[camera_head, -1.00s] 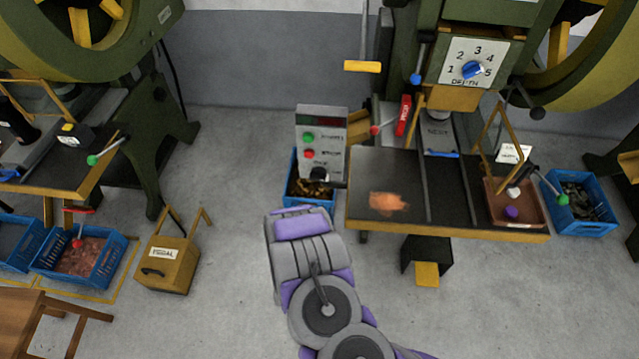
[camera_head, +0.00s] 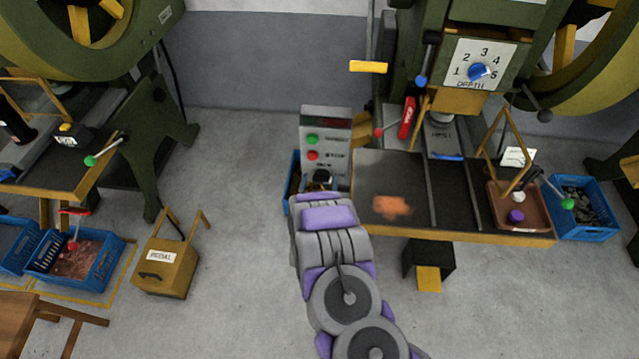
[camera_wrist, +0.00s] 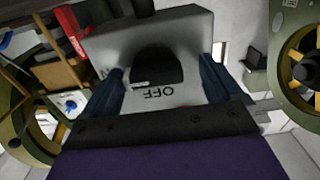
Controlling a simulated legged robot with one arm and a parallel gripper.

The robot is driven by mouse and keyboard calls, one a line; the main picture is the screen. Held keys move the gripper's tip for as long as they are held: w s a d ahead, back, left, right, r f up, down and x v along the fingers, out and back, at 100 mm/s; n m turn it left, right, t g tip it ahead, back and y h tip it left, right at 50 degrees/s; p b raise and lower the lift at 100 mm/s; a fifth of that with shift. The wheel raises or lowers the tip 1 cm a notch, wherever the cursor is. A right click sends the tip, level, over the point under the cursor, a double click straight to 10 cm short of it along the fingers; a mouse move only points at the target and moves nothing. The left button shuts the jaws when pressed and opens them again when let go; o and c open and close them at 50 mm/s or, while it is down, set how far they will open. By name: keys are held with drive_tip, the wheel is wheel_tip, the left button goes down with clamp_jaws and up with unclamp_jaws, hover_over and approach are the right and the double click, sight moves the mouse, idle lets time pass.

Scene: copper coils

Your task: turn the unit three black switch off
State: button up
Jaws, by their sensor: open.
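A grey control panel (camera_head: 340,127) stands beside the left end of the press table, with a green button (camera_head: 312,139) and a red button (camera_head: 313,155). The black switch (camera_head: 322,177) is low on it, just past the end of my arm. In the wrist view the black switch (camera_wrist: 157,67) sits in front of my gripper (camera_wrist: 163,80), with an upside-down "OFF" label on the panel (camera_wrist: 190,92) next to it. My gripper is open, with one dark blue finger on each side of the switch. Contact cannot be told. No unit number is readable.
The press table (camera_head: 455,232) holds a copper-coloured patch and a brown tray (camera_head: 535,215). A red-handled lever (camera_head: 378,132) is close to the panel. A blue crate (camera_head: 290,200) stands partly behind my arm. The floor to the left is open up to a yellow pedal box (camera_head: 168,265).

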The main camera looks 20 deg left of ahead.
drive_tip(key=shift+d+r, duration=0.15)
drive_tip(key=shift+d, duration=0.4)
drive_tip(key=c, duration=0.4)
drive_tip(key=shift+a, duration=0.2)
drive_tip(key=c, duration=0.6)
drive_tip(key=shift+c, duration=0.2)
drive_tip(key=n+p, duration=0.2)
drive_tip(key=shift+n+p, duration=0.3)
drive_tip(key=shift+n, duration=0.1)
drive_tip(key=n+p, duration=0.3)
drive_tip(key=n, duration=0.2)
drive_tip(key=shift+s+a, duration=0.1)
drive_tip(key=shift+a, duration=0.05)
drive_tip(key=n, duration=0.2)
drive_tip(key=n+p, duration=0.1)
drive_tip(key=n, duration=0.2)
drive_tip(key=shift+a+f, duration=0.1)
drive_tip(key=shift+f, duration=0.1)
drive_tip(key=n, duration=0.4)
drive_tip(key=shift+s+f+n+b, duration=0.1)
drive_tip(key=shift+f+n+b, duration=0.05)
drive_tip(key=shift+n+b, duration=0.25)
drive_tip(key=shift+n, duration=0.3)
